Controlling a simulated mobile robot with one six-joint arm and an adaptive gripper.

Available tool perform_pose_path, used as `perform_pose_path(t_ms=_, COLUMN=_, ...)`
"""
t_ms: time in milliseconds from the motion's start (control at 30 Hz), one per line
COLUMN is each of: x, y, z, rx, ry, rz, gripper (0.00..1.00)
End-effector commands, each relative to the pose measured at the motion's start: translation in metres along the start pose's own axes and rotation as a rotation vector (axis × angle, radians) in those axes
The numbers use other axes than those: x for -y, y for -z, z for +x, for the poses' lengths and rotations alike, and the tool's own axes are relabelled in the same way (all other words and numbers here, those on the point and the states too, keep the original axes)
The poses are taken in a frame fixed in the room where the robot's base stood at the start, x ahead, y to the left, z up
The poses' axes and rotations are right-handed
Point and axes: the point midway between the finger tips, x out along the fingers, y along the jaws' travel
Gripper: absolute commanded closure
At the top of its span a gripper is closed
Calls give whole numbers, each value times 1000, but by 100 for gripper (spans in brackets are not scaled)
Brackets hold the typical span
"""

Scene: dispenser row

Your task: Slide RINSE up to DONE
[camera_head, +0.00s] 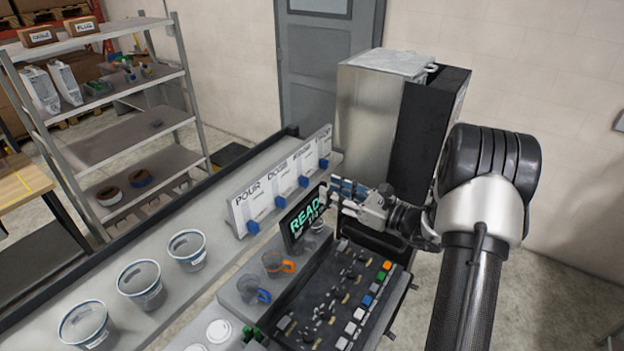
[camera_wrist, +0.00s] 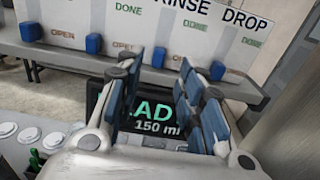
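The white dispenser panels stand in a row, labelled POUR, DOSE, RINSE and DROP. The RINSE panel (camera_head: 304,160) is third from the left in the head view. Its blue slider (camera_head: 304,181) sits low on the panel, below the green DONE mark (camera_wrist: 195,27). In the wrist view the RINSE slider (camera_wrist: 158,56) shows beyond and between my fingertips. My gripper (camera_head: 342,196) is open and empty, in front of the row and apart from the slider. Its blue-padded fingers also show in the wrist view (camera_wrist: 161,78).
A dark display (camera_head: 303,218) reading READ… and 150 ml stands below my fingers. Other blue sliders flank RINSE, including the DROP slider (camera_wrist: 217,70). A button console (camera_head: 345,297) lies below my gripper. Several cups stand on the left bench, and a steel cabinet (camera_head: 370,110) stands behind.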

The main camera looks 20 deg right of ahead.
Motion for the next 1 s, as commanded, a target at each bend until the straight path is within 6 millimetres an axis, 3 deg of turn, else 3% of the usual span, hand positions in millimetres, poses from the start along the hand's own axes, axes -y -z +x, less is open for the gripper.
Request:
perform_pose_path(t_ms=200, x=-1, y=-1, z=44, rx=-1, ry=-3, rz=1, gripper=65)
perform_pose_path(t_ms=400, x=-1, y=0, z=66, rx=-1, ry=-2, rz=0, gripper=65)
perform_pose_path(t_ms=767, x=0, y=0, z=70, rx=-1, ry=0, rz=1, gripper=65)
perform_pose_path(t_ms=1000, x=0, y=0, z=70, rx=-1, ry=-1, rz=0, gripper=80)
